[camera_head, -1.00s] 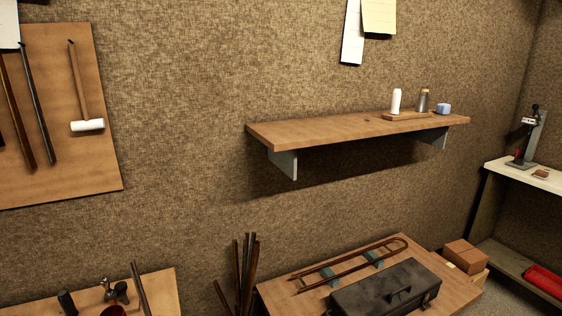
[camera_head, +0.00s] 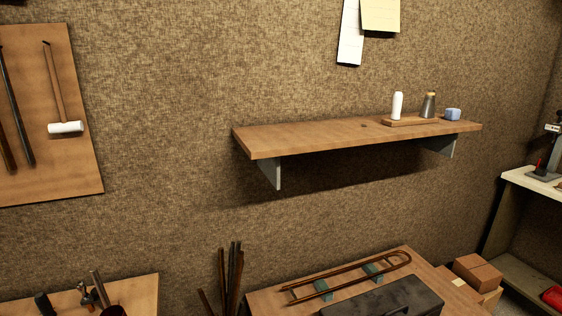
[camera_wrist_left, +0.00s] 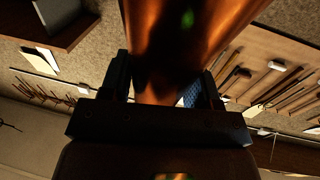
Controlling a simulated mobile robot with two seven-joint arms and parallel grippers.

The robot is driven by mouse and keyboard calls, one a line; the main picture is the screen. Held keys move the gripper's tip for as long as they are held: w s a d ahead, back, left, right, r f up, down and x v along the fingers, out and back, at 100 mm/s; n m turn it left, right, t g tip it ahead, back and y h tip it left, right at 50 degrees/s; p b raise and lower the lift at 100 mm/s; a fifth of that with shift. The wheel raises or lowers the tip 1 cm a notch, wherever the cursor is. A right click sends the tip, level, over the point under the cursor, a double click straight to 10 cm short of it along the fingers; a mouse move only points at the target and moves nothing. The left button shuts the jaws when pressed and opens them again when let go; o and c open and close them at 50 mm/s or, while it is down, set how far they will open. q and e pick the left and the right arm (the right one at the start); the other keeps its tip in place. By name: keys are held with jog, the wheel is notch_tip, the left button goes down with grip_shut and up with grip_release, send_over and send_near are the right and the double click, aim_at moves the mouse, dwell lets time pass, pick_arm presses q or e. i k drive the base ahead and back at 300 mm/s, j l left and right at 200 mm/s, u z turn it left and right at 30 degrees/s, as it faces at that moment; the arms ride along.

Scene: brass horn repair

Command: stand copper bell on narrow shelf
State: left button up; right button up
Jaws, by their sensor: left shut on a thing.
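The narrow wooden shelf (camera_head: 310,138) is on the wall, right of centre in the head view, on grey brackets. Its left and middle stretch is bare except for a small dark spot. In the left wrist view, my left gripper (camera_wrist_left: 165,92) is shut on the copper bell (camera_wrist_left: 190,35). The shiny orange-brown bell widens away from the fingers, and its far end is cut off by the top of the picture. The head view shows neither gripper. My right gripper is in no view.
Below are a bench with bent tubing (camera_head: 350,275) and a dark toolbox (camera_head: 390,300). Upright rods (camera_head: 233,275) stand left of it.

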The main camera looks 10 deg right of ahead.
aim_at(303, 132)
jog(key=i+l+u, duration=0.15)
jog(key=l, duration=0.55)
jog(key=l+u, duration=0.15)
jog(key=l, duration=0.6)
